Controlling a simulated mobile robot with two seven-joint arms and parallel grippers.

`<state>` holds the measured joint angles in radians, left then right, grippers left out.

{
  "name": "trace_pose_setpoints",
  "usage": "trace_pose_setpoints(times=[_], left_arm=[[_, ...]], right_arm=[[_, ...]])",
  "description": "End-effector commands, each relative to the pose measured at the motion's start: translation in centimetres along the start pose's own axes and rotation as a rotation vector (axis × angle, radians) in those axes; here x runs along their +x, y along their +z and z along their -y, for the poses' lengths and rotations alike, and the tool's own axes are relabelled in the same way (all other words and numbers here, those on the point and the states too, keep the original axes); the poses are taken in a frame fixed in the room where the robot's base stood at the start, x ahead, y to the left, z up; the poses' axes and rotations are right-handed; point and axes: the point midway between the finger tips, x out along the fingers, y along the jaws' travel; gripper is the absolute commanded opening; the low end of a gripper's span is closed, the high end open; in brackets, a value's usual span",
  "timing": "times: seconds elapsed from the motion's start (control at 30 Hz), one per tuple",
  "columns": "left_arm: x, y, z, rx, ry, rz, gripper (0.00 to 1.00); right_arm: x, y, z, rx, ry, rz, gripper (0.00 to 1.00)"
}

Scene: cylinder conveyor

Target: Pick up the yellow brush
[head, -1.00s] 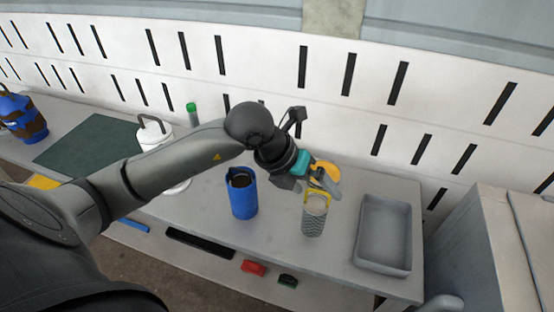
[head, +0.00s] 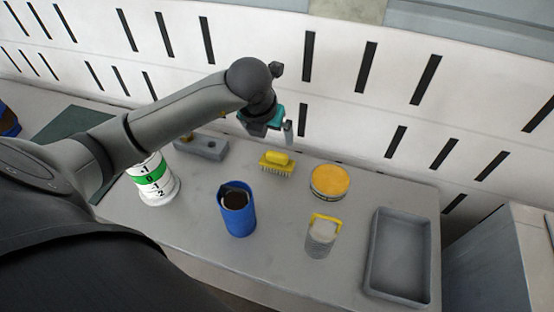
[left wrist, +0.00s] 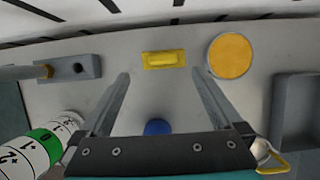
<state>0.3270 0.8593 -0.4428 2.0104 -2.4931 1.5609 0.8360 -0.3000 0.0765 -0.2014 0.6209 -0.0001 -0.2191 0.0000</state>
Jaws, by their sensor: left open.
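The yellow brush (head: 277,163) lies on the grey table near the back, bristles down, between a grey block and a yellow-lidded tin. In the left wrist view the brush (left wrist: 164,59) lies beyond my fingertips, roughly centred between them. My left gripper (head: 268,126) is above the back of the table, a little behind and to the left of the brush in the head view. Its fingers (left wrist: 165,75) are spread wide and hold nothing. My right gripper is in neither view.
A yellow-lidded tin (head: 330,181) stands right of the brush. A blue cup (head: 238,213), a grater with a yellow handle (head: 320,240) and a grey tray (head: 374,272) stand nearer. A grey block (head: 205,148) and a white-green cylinder (head: 154,186) are left. The slotted wall (head: 340,100) is close behind.

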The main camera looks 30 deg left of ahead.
Motion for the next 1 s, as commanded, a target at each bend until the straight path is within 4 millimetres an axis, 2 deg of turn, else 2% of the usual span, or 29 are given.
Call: trace_pose_setpoints(times=[0.03, 0.2, 0.5, 0.8, 1.0], left_arm=[[1.4, -0.2, 0.0, -0.003, 0.001, -0.004, 1.00], [4.5, -0.1, 0.0, -0.002, 0.000, -0.002, 1.00], [6.7, -0.2, 0.2, 0.001, 0.000, -0.001, 1.00], [10.8, -0.9, 0.6, -0.001, 0.000, -0.001, 1.00], [11.4, -0.8, 0.5, 0.001, 0.001, 0.000, 1.00]], right_arm=[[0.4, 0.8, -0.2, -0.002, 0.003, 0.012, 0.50], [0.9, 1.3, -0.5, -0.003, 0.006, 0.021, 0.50], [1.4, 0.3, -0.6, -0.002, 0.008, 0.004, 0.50], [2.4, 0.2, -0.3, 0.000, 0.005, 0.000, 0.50], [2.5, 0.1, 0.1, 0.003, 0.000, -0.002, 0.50]])
